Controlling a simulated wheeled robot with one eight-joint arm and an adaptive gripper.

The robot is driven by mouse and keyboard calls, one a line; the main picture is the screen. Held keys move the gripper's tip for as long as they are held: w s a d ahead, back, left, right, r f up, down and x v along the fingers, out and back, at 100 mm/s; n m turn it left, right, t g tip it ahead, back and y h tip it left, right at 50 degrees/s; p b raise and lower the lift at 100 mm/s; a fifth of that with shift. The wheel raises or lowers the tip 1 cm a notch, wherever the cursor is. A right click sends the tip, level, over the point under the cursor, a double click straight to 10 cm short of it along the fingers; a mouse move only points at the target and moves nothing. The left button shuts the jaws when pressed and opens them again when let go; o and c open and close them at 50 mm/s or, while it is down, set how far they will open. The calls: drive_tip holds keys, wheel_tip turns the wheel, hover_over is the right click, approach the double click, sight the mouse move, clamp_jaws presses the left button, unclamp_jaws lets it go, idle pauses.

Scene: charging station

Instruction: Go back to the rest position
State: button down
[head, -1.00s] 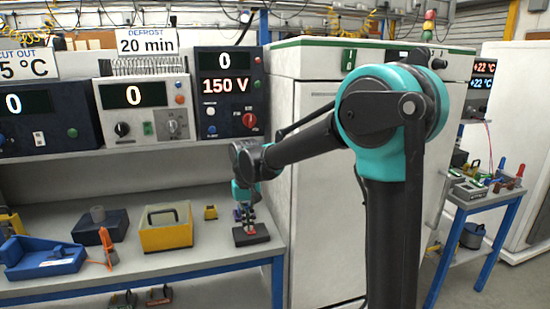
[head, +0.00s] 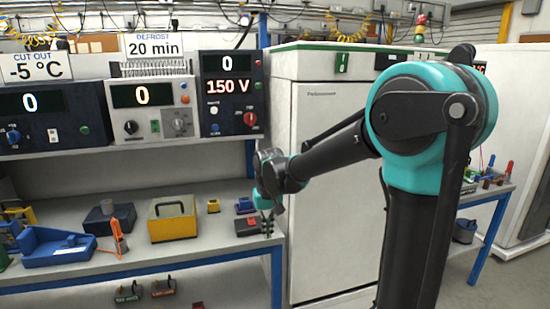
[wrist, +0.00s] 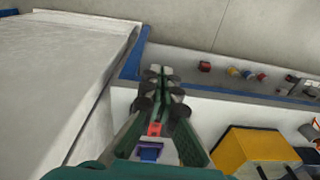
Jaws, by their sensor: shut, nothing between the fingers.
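My gripper (head: 267,224) is shut and empty at the right end of the workbench (head: 185,254), in front of the white cabinet. It points downward, just right of a small dark block with a red part (head: 247,226) and a blue-purple piece (head: 244,205). In the wrist view my closed fingers (wrist: 162,78) reach past the bench edge. A red part (wrist: 154,129) and a blue-purple piece (wrist: 150,152) show behind the linkage gap there, not gripped. Whether the fingers touch the dark block cannot be told.
A yellow case (head: 172,226), a small yellow block (head: 213,206) and a blue tray (head: 55,250) lie on the bench. Instrument boxes (head: 153,98) stand on the shelf above. The tall white cabinet (head: 335,150) is close at the right. Several small items (wrist: 233,72) lie below.

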drive_tip(key=s+d+f+m+t, duration=0.1)
drive_tip(key=s+d+f, duration=0.3)
drive_tip(key=s+d, duration=0.4)
drive_tip(key=s+d+f+m+t, duration=0.1)
drive_tip(key=s+d+f, duration=0.4)
drive_tip(key=d, duration=0.8)
drive_tip(key=s+t, duration=0.1)
drive_tip(key=s, duration=0.1)
drive_tip(key=shift+s+d+f+m, duration=0.3)
drive_tip(key=shift+s, duration=0.1)
